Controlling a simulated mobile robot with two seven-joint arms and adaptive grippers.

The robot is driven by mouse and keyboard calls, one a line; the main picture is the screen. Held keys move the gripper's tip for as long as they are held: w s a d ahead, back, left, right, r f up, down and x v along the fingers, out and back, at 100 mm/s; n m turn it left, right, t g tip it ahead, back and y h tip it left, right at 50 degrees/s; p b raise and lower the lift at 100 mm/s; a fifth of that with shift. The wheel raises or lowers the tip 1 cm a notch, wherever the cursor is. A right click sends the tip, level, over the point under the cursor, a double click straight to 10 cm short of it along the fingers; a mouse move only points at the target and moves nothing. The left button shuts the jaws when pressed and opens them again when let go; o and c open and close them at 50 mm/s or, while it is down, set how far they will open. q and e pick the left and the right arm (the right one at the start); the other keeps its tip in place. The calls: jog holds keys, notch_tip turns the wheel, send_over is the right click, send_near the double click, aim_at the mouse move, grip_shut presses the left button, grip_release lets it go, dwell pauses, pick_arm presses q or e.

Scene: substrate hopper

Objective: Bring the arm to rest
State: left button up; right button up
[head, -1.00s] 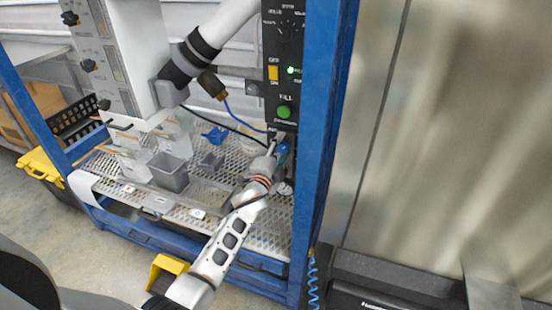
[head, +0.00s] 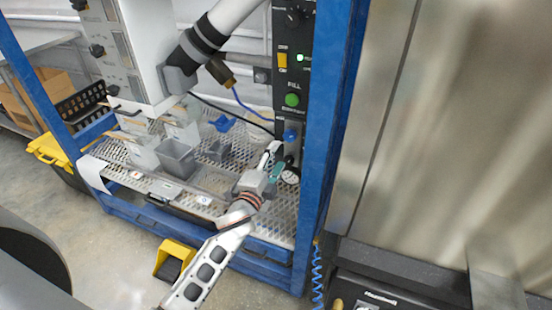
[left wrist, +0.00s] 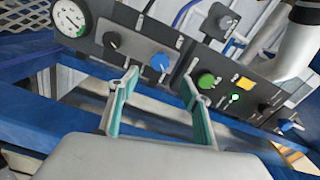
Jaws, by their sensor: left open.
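My left gripper (head: 270,164) is open and empty in front of the lower part of the black control panel (head: 291,75). In the left wrist view its two teal-lined fingers (left wrist: 160,84) stand apart with nothing between them. Beyond them are a blue knob (left wrist: 159,62), a black knob (left wrist: 112,40), a round gauge (left wrist: 70,18) and the green button (left wrist: 207,81). The fingers appear apart from the panel. In the head view the green FILL button (head: 292,100) and blue knob (head: 290,135) are above the gripper. My right gripper is not in view.
A blue frame post (head: 322,150) stands right of the arm. Grey bins (head: 176,160) sit on the mesh shelf (head: 130,155) to the left. A yellow pedal (head: 175,258) is on the floor. A white hopper unit (head: 140,50) hangs above.

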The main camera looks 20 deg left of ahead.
pick_arm(q)
jog(key=s+d+f+n+g, duration=0.1)
jog(key=s+f+n+g, duration=0.1)
jog(key=s+f+n, duration=0.2)
jog(key=s+d+f+n+g+h, duration=0.1)
jog(key=s+f+n+g, duration=0.2)
jog(key=s+f, duration=0.7)
jog(key=s+d+f+n+g+h, duration=0.1)
jog(key=s+f+n, duration=0.3)
jog(key=s, duration=1.3)
notch_tip(320, 180, down, 4)
jog(key=shift+s+f+n+g, duration=0.1)
jog(key=shift+s+n+g, duration=0.25)
jog(key=shift+g, duration=0.35)
jog(key=shift+w, duration=0.15)
